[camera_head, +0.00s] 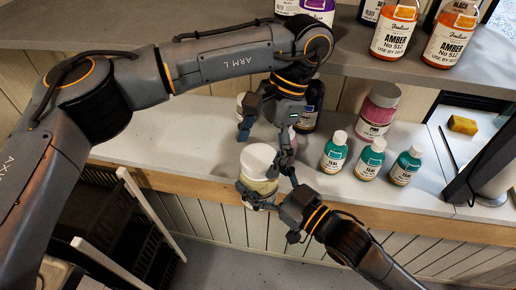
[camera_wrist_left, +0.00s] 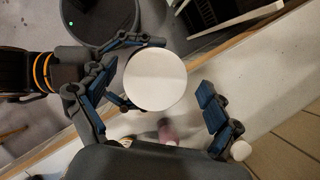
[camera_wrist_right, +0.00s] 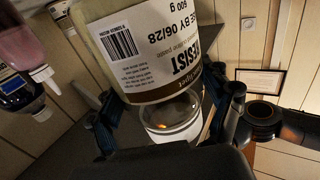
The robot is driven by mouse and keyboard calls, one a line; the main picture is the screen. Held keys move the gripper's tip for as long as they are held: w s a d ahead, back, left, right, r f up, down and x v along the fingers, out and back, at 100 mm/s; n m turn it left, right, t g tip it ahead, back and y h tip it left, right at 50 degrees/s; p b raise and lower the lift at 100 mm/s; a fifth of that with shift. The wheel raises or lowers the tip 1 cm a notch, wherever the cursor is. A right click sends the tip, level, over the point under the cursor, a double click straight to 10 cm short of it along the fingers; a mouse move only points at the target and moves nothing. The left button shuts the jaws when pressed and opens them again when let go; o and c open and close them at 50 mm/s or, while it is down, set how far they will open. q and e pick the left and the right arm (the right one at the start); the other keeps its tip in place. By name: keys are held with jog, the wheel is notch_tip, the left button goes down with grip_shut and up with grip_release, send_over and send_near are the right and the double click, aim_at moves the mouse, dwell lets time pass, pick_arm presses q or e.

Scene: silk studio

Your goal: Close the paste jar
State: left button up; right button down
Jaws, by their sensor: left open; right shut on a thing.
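The paste jar (camera_head: 257,184) is pale with a white round lid (camera_head: 259,158) over its top, near the bench's front edge. Its label, reading "RESIST", and clear glass end fill the right wrist view (camera_wrist_right: 150,50). My right gripper (camera_head: 262,197) comes from the lower right and is shut around the jar body. My left gripper (camera_head: 266,140) is open above the jar. In the left wrist view the lid (camera_wrist_left: 155,79) lies between its spread fingers, which appear apart from it. How tightly the lid sits cannot be told.
Several teal bottles (camera_head: 369,160) and a pink jar (camera_head: 377,110) stand right of the jar. A dark bottle (camera_head: 310,108) is close behind my left gripper. Amber bottles (camera_head: 394,30) stand on the upper shelf (camera_head: 210,72). A dark rack (camera_head: 120,220) is below left.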

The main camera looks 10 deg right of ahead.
pick_arm(q)
jog(key=shift+r, duration=2.3)
jog(key=shift+c, duration=0.4)
jog(key=shift+n, duration=0.3)
